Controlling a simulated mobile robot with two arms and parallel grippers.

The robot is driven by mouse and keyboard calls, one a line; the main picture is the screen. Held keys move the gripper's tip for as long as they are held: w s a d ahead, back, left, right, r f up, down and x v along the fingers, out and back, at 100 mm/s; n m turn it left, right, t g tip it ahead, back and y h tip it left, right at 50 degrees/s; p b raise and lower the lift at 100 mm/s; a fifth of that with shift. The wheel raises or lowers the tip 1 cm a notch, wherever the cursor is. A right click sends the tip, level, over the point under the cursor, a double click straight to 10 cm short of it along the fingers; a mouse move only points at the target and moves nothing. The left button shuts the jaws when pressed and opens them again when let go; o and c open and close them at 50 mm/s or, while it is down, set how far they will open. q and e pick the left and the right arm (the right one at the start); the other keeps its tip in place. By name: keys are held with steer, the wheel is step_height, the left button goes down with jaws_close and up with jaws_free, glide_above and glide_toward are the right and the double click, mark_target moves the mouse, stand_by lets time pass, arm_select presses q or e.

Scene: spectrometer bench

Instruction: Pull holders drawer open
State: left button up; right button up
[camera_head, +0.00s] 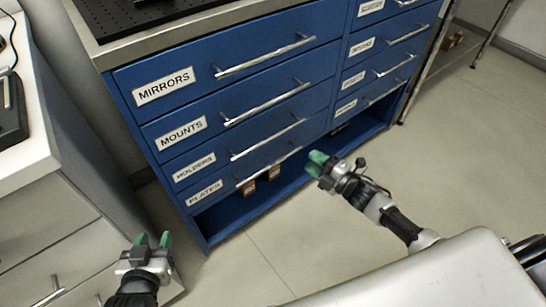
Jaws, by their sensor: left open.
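The holders drawer (215,158) is the third one down in the left column of the blue cabinet, with a white HOLDERS label (194,167). Its front looks flush with the drawers around it. Its long silver bar handle (268,139) is in plain view, with no gripper on it. My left gripper (152,240) has green fingertips and is open and empty, low at the left and well apart from the handle. My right gripper (317,163) is in front of the cabinet's lower part, right of and below the handle. Its fingertips look close together, and I cannot tell whether they are shut.
The mirrors (230,65), mounts (235,110) and plates (225,188) drawers have similar bar handles. An open shelf space (230,212) with small brown items is at the cabinet's bottom. A white bench (45,130) stands at the left. The floor (285,235) in front is clear.

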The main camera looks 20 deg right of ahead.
mark_target(273, 137)
arm_select(q)
step_height(273, 137, up, 12)
steer(key=s+t+h+b, duration=0.1)
steer(key=t+b, duration=0.3)
steer(key=t, duration=0.2)
steer(key=shift+d+t+h, duration=0.4)
arm_select(e)
steer(key=shift+w+a+r+n+g+y, duration=0.2)
steer(key=shift+w+a+r+n+y, duration=0.7)
steer(key=shift+w+a, duration=0.6)
steer(key=shift+w+a+r+n+g+y, duration=0.2)
steer(key=shift+w+a+r+n+y, duration=0.45)
steer(key=shift+w+a+r+n, duration=0.8)
steer(key=shift+w+a+r+n+g+y, duration=0.2)
steer(key=shift+w+a+r+n+y, duration=0.65)
steer(key=shift+a, duration=1.1)
arm_select(q)
steer(key=shift+s, duration=0.15)
arm_select(e)
steer(key=shift+w+f+m, duration=0.15)
steer(key=shift+f+m, duration=0.1)
steer(key=shift+m, duration=0.05)
arm_select(q)
steer(key=shift+f, duration=0.1)
arm_select(e)
jaws_close()
